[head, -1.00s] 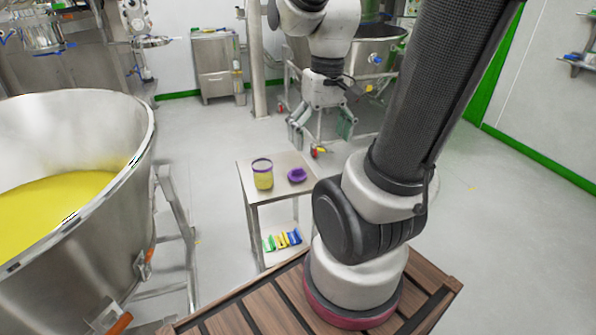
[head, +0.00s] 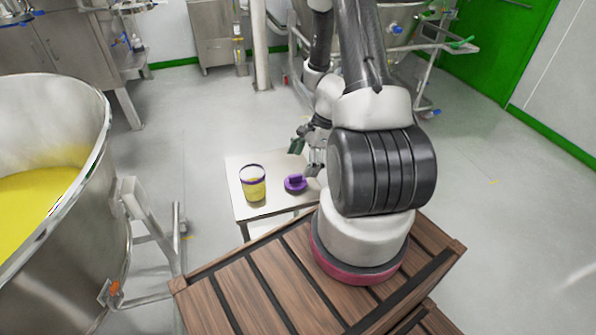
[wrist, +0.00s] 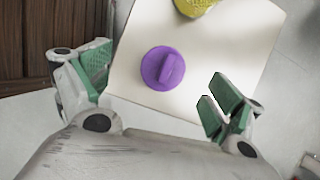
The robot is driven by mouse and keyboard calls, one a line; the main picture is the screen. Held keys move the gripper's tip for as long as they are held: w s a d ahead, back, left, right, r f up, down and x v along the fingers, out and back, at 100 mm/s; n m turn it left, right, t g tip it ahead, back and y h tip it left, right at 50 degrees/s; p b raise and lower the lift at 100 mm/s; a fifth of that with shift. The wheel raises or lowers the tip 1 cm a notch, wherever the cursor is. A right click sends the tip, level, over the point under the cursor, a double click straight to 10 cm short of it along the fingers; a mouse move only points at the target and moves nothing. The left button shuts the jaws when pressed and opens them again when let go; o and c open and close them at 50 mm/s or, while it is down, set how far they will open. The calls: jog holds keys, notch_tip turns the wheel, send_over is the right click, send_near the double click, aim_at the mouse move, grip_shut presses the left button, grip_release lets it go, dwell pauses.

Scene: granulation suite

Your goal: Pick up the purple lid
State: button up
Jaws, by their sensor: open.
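The purple lid (head: 295,184) lies on the small metal table (head: 237,200), to the right of a clear container of yellow material. It is round with a raised bar grip on top, which shows clearly in the wrist view (wrist: 162,68). My gripper (head: 306,158) is near the lid, at the table's right side, partly hidden by my arm in the head view. In the wrist view my gripper (wrist: 155,100) is open, with its green-padded fingers wide apart on either side of the lid. Nothing is between the pads, and the lid appears below and ahead of them.
The yellow-filled container (head: 253,184) with a purple rim stands left of the lid and also shows at the top of the wrist view (wrist: 195,5). A large steel vessel of yellow material (head: 90,190) stands at the left. Open floor lies right of my arm.

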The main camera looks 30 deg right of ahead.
aim_at(297, 175)
jog(key=shift+w+d+f+m, duration=0.15)
jog(key=shift+w+d+m, duration=0.25)
jog(key=shift+w+m, duration=0.15)
jog(key=shift+h, duration=0.3)
jog(key=x, duration=0.7)
jog(key=shift+w+d+f, duration=0.1)
jog(key=shift+f, duration=0.35)
jog(key=c, duration=0.9)
